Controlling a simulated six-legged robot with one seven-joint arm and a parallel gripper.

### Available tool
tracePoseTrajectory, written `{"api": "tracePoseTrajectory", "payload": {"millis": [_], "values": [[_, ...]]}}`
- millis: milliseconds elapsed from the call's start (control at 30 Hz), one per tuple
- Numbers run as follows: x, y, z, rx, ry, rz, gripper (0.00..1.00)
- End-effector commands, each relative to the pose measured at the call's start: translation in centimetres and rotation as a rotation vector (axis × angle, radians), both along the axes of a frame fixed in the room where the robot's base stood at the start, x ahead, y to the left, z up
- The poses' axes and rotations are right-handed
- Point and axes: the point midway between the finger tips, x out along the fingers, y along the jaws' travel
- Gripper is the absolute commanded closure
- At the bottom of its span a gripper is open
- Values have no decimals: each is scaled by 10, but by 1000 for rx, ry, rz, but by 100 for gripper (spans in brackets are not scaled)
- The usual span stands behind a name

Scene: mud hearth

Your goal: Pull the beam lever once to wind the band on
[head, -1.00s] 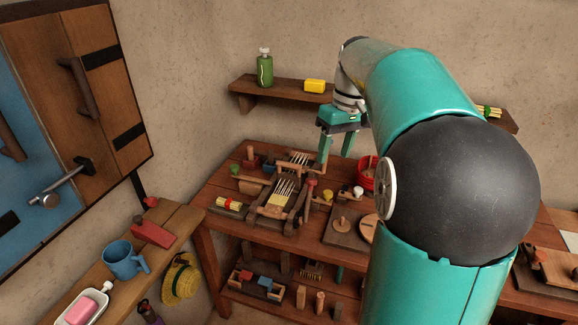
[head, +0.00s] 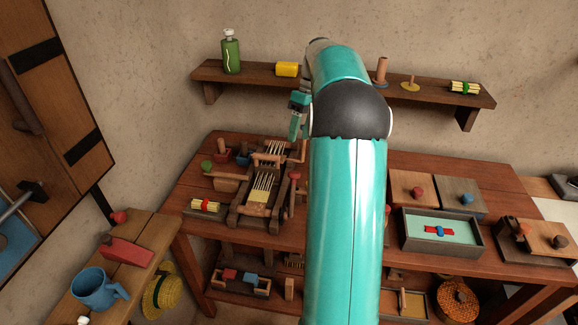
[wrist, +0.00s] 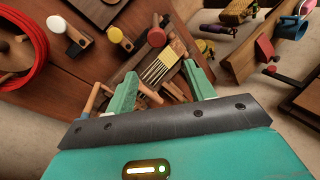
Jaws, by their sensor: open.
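The small band loom (head: 236,222) stands on the left part of the red-brown bench, with pale threads (head: 262,184) stretched along its dark frame. A slim upright wooden bar (head: 303,151) stands at its back right, and a red knob (head: 295,176) sits at its right side; I cannot tell for certain which is the beam lever. My gripper (head: 297,128) is above the loom's back right, partly hidden by my arm. In the wrist view my gripper (wrist: 162,86) is open and empty, with the threads (wrist: 160,66) beyond its fingers and a wooden stick (wrist: 93,98) beside the left finger.
A yellow bundle (head: 206,206) lies left of the loom. A shallow tray (head: 443,247) sits to the right. My arm hides the bench's middle.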

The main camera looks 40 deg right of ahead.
Motion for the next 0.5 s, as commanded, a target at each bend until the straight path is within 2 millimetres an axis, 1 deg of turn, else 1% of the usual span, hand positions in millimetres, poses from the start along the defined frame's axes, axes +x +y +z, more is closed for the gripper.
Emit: {"api": "tracePoseTrajectory", "payload": {"millis": [33,100,300,500], "values": [[-8,0,-6,-2,1,-9,46],[-11,4,-19,-3,1,-10,46],[-9,20,-57,-2,3,-6,46],[-11,32,-87,-4,0,-6,46]]}}
